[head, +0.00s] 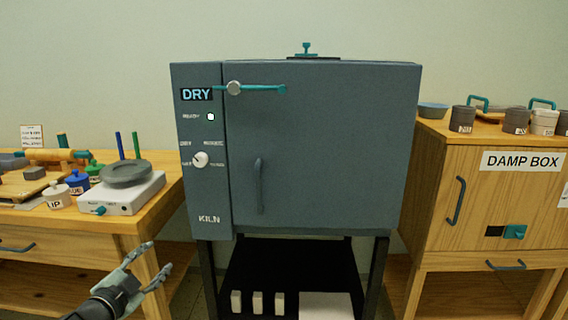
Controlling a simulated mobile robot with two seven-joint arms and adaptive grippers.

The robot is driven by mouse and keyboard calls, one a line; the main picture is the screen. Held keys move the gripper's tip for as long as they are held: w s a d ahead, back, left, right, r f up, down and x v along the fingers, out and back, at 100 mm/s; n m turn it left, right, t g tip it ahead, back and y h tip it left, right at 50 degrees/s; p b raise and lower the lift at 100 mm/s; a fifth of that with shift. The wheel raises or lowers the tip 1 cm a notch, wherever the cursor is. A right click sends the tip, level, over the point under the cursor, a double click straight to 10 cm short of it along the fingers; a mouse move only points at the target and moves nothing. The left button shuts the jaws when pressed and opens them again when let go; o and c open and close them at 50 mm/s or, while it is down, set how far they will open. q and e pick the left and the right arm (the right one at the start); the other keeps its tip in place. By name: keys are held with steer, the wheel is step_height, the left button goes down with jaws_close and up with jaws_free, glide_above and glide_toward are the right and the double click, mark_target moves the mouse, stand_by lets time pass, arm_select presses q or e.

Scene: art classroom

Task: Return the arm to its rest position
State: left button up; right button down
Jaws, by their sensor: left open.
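My left gripper (153,262) is at the lower left of the head view, with its two fingers spread apart and nothing between them. It is in front of the left wooden table and to the left of the kiln stand. It looks clear of both. My right gripper does not show. The blue-grey kiln (320,150) stands in the middle with its door shut. A teal latch bar (262,88) lies level across the top of the door. The kiln's display reads DRY.
The left table (150,215) bears a white wheel unit (127,195), a lidded pot marked SLIP (57,197) and a blue pot (78,183). A damp box cabinet (510,205) with several cups on top stands at right. White blocks (258,302) sit under the kiln.

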arm_select(q)
steer(key=s+f+n+g+y, duration=0.15)
steer(key=s+f, duration=0.25)
steer(key=f, duration=0.4)
steer(key=s+a+f+n+g+y, duration=0.1)
steer(key=s+f+n+g, duration=0.2)
steer(key=f, duration=0.5)
steer(key=s+f+n+g+y, duration=0.1)
steer(key=s+f+g, duration=0.1)
steer(key=s+f, duration=0.45)
steer(key=s+d+f+n+g, duration=0.2)
steer(key=s+f+g, duration=0.1)
steer(key=s+f, duration=0.7)
steer(key=s+d+f+n+g, duration=0.1)
steer(key=s+d+f+g, duration=0.2)
steer(key=s+f, duration=0.7)
steer(key=s+g, duration=0.1)
steer(key=s, duration=0.3)
steer(key=shift+s+d+n, duration=0.15)
steer(key=shift+s+n, duration=0.05)
steer(key=shift+n, duration=0.15)
